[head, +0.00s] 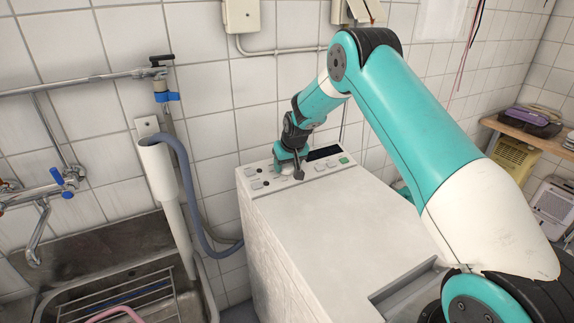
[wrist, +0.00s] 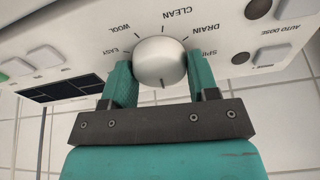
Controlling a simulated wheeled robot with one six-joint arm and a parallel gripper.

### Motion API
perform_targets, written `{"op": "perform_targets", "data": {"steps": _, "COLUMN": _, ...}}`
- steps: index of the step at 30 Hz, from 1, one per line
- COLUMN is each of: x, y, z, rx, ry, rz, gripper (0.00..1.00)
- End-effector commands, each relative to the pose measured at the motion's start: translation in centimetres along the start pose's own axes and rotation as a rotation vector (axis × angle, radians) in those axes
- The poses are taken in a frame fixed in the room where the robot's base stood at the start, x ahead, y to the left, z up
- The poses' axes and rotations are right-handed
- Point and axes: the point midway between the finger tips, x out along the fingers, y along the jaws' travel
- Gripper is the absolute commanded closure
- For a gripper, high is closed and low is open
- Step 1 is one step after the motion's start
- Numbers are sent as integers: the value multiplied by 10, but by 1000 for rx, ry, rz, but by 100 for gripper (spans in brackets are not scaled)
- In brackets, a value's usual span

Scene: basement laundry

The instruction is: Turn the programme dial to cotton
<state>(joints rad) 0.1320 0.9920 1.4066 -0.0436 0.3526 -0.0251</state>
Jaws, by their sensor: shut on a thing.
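The programme dial (wrist: 160,62) is a round white-grey knob on the machine's panel, seen upside down in the wrist view. My gripper (wrist: 160,70) has one teal finger on each side of the dial and is shut on it. A dark line on the dial's edge points down towards my gripper's palm. Labels around it read WOOL, CLEAN, DRAIN and partly covered words; no cotton label shows. In the head view my gripper (head: 289,162) is at the panel of the white washing machine (head: 325,225) and hides the dial.
A dark display (head: 322,152) and a green button (head: 343,160) are on the panel beside my gripper. A tiled wall stands close behind. A metal sink (head: 205,290) with a grey hose (head: 187,190) is at left. A shelf (head: 525,133) is at right.

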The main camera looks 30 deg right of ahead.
Motion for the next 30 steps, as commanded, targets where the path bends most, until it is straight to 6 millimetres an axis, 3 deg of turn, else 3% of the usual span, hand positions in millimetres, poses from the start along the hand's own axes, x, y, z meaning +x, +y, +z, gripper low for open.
{"op": "perform_targets", "data": {"steps": 30, "x": 0, "y": 2, "z": 0, "rx": 906, "ry": 4, "rz": 100, "gripper": 69}}
